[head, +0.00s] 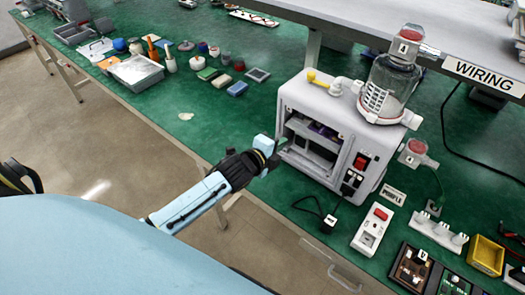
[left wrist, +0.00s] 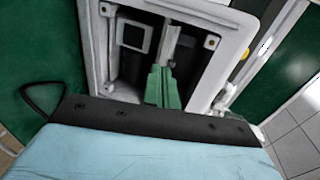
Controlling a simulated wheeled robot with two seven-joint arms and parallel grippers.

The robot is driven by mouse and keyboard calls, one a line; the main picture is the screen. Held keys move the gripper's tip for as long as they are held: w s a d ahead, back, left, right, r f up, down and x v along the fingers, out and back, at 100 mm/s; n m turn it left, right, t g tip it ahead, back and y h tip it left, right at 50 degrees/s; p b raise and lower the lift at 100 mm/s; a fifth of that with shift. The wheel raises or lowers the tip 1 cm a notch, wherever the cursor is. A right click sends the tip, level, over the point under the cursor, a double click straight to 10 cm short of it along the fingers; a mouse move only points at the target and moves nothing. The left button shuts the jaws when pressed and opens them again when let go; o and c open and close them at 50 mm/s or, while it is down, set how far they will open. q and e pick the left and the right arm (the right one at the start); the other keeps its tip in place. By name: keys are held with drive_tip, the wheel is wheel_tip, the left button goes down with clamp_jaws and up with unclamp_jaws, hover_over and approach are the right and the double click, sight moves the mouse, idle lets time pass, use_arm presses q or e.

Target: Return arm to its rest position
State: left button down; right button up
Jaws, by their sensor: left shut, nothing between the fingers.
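My left gripper (head: 275,156) is at the open front of a white canister pump machine (head: 345,125), near the bench's front edge. In the left wrist view its greenish fingers (left wrist: 163,86) are together with nothing between them, pointing at the open compartment of the machine (left wrist: 232,22). I cannot tell whether the fingertips touch the machine. A clear canister (head: 390,88) with a red-topped cap marked 4 stands on top of the machine. My right gripper is not in view.
The green bench (head: 262,110) holds several small jars and blocks, and a metal tray (head: 135,72) at the left. A power strip (head: 437,233), a white switch box (head: 372,229) and a yellow bin (head: 486,255) lie at the right. A grey shelf labelled WIRING (head: 484,76) overhangs behind. Open floor lies in front.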

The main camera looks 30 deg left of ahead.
use_arm(q)
drive_tip(key=v, duration=0.7)
drive_tip(key=shift+f, duration=0.1)
drive_tip(key=s+a+f+n+g+y+b, duration=0.15)
drive_tip(key=s+f+n+g+b, duration=0.35)
drive_tip(key=f, duration=1.1)
drive_tip(key=s+a+f+n+g+b, duration=0.15)
drive_tip(key=s+f+n, duration=0.45)
drive_tip(key=f, duration=1)
drive_tip(key=s+f+n+g+b, duration=0.1)
drive_tip(key=s+f+n+g, duration=0.1)
drive_tip(key=s+f, duration=0.4)
drive_tip(key=s+d+f+n+g+b, duration=0.1)
drive_tip(key=s+f, duration=0.6)
drive_tip(key=s, duration=0.7)
drive_tip(key=s+d+f+n+g+b, duration=0.1)
drive_tip(key=s+f+n+g, duration=0.2)
drive_tip(key=s+f, duration=0.4)
drive_tip(key=s+g, duration=0.1)
drive_tip(key=s, duration=0.2)
drive_tip(key=shift+d+b, duration=0.25)
drive_tip(key=shift+b, duration=0.15)
drive_tip(key=shift+f+y, duration=0.1)
drive_tip(key=shift+y, duration=0.15)
